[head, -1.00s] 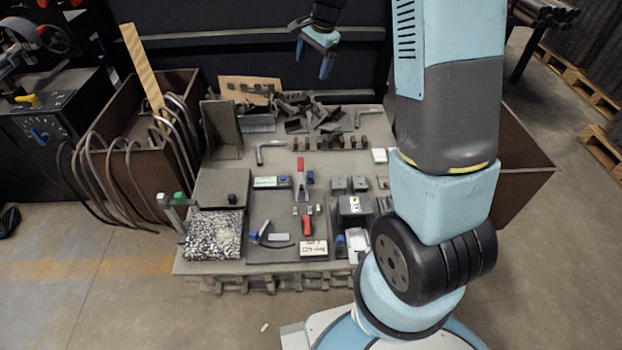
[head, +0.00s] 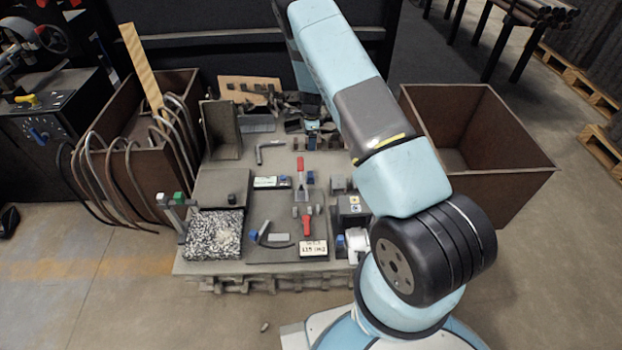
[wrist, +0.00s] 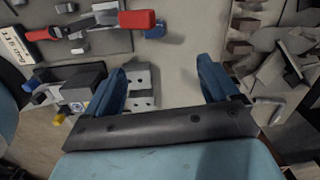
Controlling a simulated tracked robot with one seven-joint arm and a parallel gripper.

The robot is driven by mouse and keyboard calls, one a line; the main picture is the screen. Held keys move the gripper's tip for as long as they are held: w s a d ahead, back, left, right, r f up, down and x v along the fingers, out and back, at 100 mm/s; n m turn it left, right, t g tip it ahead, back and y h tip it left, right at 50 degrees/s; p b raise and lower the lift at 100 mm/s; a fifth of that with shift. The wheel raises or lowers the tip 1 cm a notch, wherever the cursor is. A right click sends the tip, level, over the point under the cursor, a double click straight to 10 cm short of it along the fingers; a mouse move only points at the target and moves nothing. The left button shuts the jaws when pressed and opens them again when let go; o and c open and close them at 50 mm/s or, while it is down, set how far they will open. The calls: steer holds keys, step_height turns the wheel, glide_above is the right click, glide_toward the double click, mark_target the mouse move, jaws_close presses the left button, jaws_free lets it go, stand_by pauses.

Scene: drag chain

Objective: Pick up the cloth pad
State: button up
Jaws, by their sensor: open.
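A black-and-white speckled pad (head: 214,235), which looks like the cloth pad, lies flat at the front left corner of the work table (head: 200,262). My gripper (head: 312,138) is over the back part of the table, well behind and to the right of the pad, partly hidden by my arm.
A grey block (head: 221,187) sits behind the pad. An upright angle plate (head: 221,130) stands at the back left. Dark metal scraps crowd the back. Brown bins (head: 480,130) flank the table.

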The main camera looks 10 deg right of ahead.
steer(key=m, duration=0.1)
glide_above(312, 173)
step_height(312, 173, down, 7)
step_height(312, 173, down, 9)
steer(key=shift+r, duration=0.1)
steer(key=shift+s+d+f, duration=0.1)
steer(key=shift+s+f, duration=0.05)
steer(key=shift+f, duration=1.2)
steer(key=shift+s+d+f, duration=0.1)
steer(key=shift+f, duration=1.25)
steer(key=c, duration=1.2)
steer(key=shift+r, duration=0.15)
